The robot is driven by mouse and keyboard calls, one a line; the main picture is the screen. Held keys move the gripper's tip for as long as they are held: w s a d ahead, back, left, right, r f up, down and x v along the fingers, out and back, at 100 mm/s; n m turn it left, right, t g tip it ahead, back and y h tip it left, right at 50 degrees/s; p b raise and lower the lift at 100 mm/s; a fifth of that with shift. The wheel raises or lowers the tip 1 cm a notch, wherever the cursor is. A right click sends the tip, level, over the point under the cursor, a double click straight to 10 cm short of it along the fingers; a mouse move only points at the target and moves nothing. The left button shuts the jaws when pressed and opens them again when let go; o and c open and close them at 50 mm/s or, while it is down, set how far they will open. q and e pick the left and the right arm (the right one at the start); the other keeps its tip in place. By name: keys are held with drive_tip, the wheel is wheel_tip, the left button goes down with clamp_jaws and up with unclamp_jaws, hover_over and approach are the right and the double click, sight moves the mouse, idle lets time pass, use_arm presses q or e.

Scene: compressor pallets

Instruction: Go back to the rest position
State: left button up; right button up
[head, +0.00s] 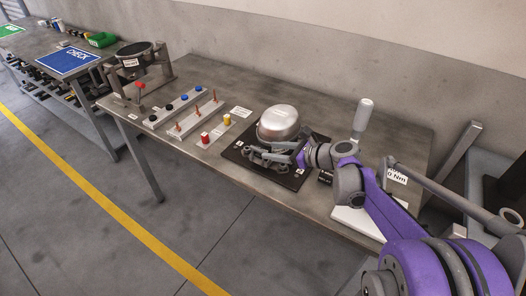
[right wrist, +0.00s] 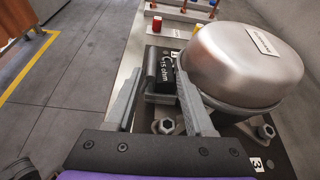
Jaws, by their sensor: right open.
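My right gripper (head: 270,153) reaches in from the right and is low beside the silver domed compressor (head: 279,122) on its black base plate (head: 236,154). In the right wrist view, the open fingers (right wrist: 158,85) point at a small black part (right wrist: 164,68) with a label reading about 1.5 ohm. This part stands between the fingertips, against the side of the compressor (right wrist: 245,65). I cannot tell whether either finger touches it. My left gripper is not in view.
The grey workbench (head: 325,130) also holds a board with red and yellow posts (head: 204,137), rows of coloured buttons, a ring-shaped stand (head: 137,50) and an upright light-grey handle (head: 362,117). A blue sign (head: 69,61) lies farther left. The floor in front is clear.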

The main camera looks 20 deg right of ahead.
drive_tip(key=s+a+v, duration=0.1)
drive_tip(key=v, duration=0.7)
drive_tip(key=s+a+f+n+g+h+p, duration=0.1)
drive_tip(key=s+a+f+n+g+p, duration=0.1)
drive_tip(key=s+a+n, duration=0.4)
drive_tip(key=s+a+f+n+g+h+p, duration=0.2)
drive_tip(key=s+a+n+g, duration=0.15)
drive_tip(key=s+n, duration=0.3)
drive_tip(key=s+f+n+h+p, duration=0.2)
drive_tip(key=s+n, duration=0.7)
drive_tip(key=n, duration=0.6)
drive_tip(key=shift+s+d+h+p, duration=0.2)
drive_tip(key=shift+h+p, duration=0.25)
drive_tip(key=shift+h, duration=0.95)
drive_tip(key=shift+n, duration=0.25)
